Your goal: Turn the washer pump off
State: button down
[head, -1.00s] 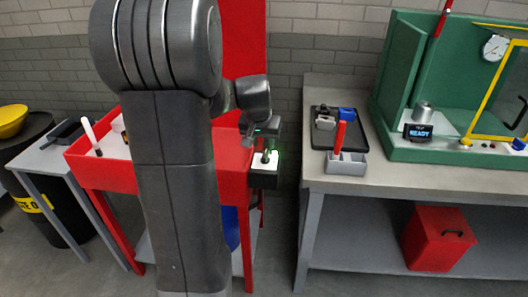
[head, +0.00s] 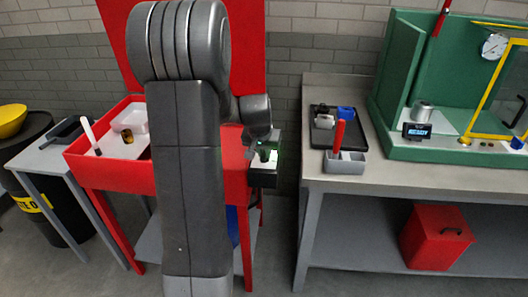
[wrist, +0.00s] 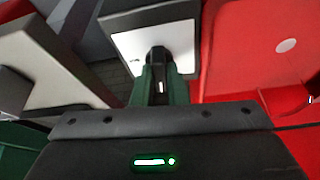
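The washer is a red basin cabinet (head: 110,172) with a raised red back panel. A small dark switch box (head: 263,180) with a white face is on its right side. The white face (wrist: 125,45) fills the upper middle of the wrist view, with a black knob (wrist: 158,55) on it. My gripper (head: 265,153) is at this face. In the wrist view its two green fingers (wrist: 160,85) stand close on either side of a dark part in line with the knob. I cannot tell whether they press on it. The knob's setting is largely hidden.
A grey bench (head: 400,178) stands to the right with a black tray (head: 322,140), a grey holder (head: 345,166) with a red stick, and a green test cabinet (head: 440,150). A red bin (head: 437,238) is below. A small grey table (head: 45,160) stands at left.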

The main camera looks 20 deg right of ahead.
jog(key=shift+n+p, duration=0.35)
jog(key=shift+n, duration=0.35)
jog(key=c, duration=1.4)
grip_release()
jog(key=shift+c, duration=0.2)
jog(key=shift+r, duration=0.15)
jog(key=v, duration=1.3)
jog(key=shift+s+d+r, duration=0.2)
jog(key=shift+s+r, duration=0.05)
jog(key=x, duration=1.4)
jog(key=shift+w+a, duration=0.15)
jog(key=shift+a, duration=0.1)
